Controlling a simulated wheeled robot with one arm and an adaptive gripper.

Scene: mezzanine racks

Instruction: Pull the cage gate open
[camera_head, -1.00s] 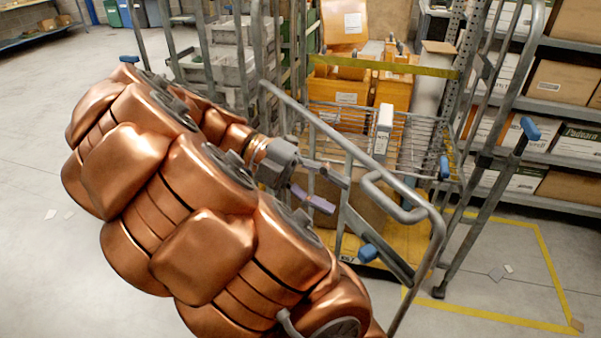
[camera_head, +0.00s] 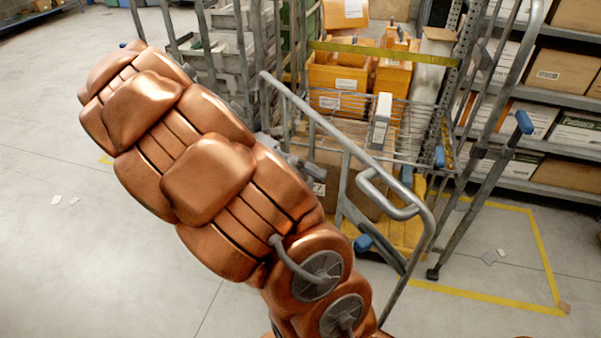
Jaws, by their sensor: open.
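The cage gate (camera_head: 315,116) is a grey tubular metal frame with a looped handle (camera_head: 372,191), slanting across the middle of the view in front of the roll cage. Its lower end runs down towards the bottom edge. My gripper (camera_head: 308,168) is mostly hidden behind my copper-coloured arm. Only small grey parts of it show, just left of the gate's bars. It is open, and I see nothing held in it. I cannot tell whether it touches the gate.
The cage holds a wire basket (camera_head: 412,141), orange bins (camera_head: 335,82) and a cardboard box (camera_head: 328,185). A ladder-like frame with blue caps (camera_head: 490,165) stands to the right. Shelves of boxes (camera_head: 560,83) stand behind.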

